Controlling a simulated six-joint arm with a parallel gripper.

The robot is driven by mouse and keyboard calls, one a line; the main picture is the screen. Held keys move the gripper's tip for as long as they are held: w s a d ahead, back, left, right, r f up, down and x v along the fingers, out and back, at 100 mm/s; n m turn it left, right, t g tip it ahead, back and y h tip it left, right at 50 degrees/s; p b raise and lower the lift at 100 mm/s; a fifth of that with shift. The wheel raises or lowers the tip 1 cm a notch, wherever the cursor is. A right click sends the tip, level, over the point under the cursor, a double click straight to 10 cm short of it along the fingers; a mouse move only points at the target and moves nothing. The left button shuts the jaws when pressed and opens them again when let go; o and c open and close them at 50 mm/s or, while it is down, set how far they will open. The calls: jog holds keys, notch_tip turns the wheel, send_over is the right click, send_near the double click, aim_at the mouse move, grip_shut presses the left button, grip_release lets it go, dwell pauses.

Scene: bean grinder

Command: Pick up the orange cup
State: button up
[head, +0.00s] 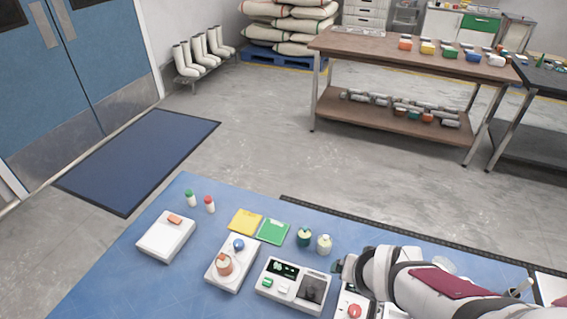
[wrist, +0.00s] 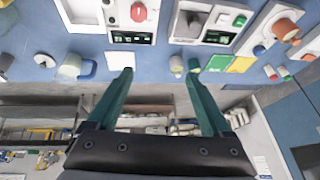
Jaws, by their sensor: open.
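The orange cup (head: 225,266) sits on a white device (head: 218,282) with a blue knob (head: 238,244), left of the middle of the blue table. In the wrist view the orange cup (wrist: 285,29) is at the upper right, well outside my fingers. My gripper (wrist: 159,74) is open, with two teal fingers spread apart and nothing between them. In the head view my gripper (head: 338,266) is at the right, apart from the cup and mostly hidden by my arm.
A white panel device (head: 291,285) with a dark screen stands between the cup and my arm. Behind are a green jar (head: 304,237), a cream jar (head: 324,244), and yellow (head: 244,222) and green (head: 273,231) packets. A white box (head: 165,236) stands left.

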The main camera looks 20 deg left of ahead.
jog(key=w+a+f+n+t+y, duration=0.2)
jog(key=w+a+n, duration=0.15)
jog(key=a, duration=0.35)
jog(key=n+t+y, duration=0.1)
jog(key=n+y, duration=0.5)
jog(key=y, duration=0.1)
send_over(224, 263)
jog(key=w+d, duration=0.4)
notch_tip(224, 263, down, 4)
jog(key=s+a+f, duration=0.1)
jog(key=s+a+n+y, duration=0.1)
jog(key=shift+s+f, duration=0.3)
jog(key=shift+f, duration=0.05)
jog(key=shift+n+g, duration=0.35)
jog(key=shift+g, duration=0.15)
jog(key=s+f, duration=0.2)
jog(key=f, duration=0.1)
jog(key=shift+s, duration=0.3)
jog(key=x, duration=0.6)
jog(key=shift+w+a+f, duration=0.2)
jog(key=shift+w+a, duration=0.05)
jog(key=shift+a, duration=0.05)
grip_shut()
